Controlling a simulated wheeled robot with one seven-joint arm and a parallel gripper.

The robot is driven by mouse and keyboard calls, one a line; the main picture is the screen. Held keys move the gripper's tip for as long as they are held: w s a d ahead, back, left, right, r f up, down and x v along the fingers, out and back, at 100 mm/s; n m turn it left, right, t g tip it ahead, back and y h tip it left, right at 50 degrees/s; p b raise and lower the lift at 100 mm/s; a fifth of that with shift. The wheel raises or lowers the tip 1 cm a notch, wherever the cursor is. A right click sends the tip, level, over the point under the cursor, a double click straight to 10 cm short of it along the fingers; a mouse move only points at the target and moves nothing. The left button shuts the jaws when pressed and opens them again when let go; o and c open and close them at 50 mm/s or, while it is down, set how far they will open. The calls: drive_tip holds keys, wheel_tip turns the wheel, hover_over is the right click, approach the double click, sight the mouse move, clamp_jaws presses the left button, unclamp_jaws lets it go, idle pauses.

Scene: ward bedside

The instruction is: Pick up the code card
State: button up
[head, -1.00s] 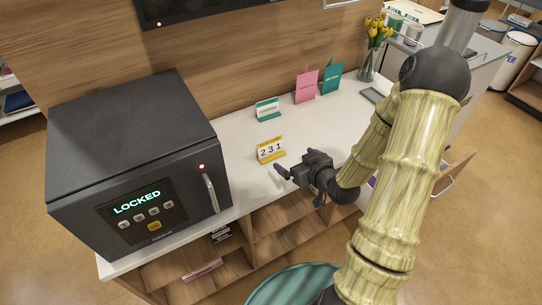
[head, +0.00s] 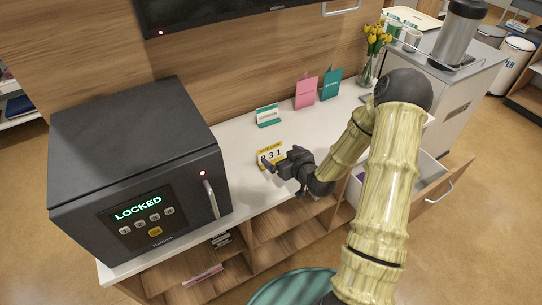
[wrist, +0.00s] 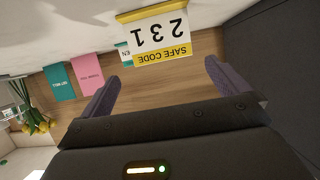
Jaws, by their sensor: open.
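The code card (head: 276,151) is a small white and yellow tent card standing on the white counter. In the wrist view the card (wrist: 160,35) appears upside down, reading "SAFE CODE" and "231". It lies beyond the gap between my two fingers. My gripper (wrist: 160,85) is open, with nothing between the fingers.
A black safe (head: 135,165) showing "LOCKED" stands to the left. A green and white card (head: 268,116), a pink card (head: 306,92) and a teal card (head: 330,84) stand behind. Yellow tulips (head: 377,36) are at the back right. An open drawer (head: 430,183) juts out at right.

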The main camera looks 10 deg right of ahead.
sight(270, 147)
drive_tip(key=shift+x, duration=1.85)
drive_tip(key=shift+p+x, duration=0.7)
drive_tip(key=shift+x, duration=1.9)
drive_tip(key=shift+r, duration=0.15)
drive_tip(key=c, duration=0.7)
wheel_tip(270, 147, up, 10)
drive_tip(key=shift+b, duration=0.3)
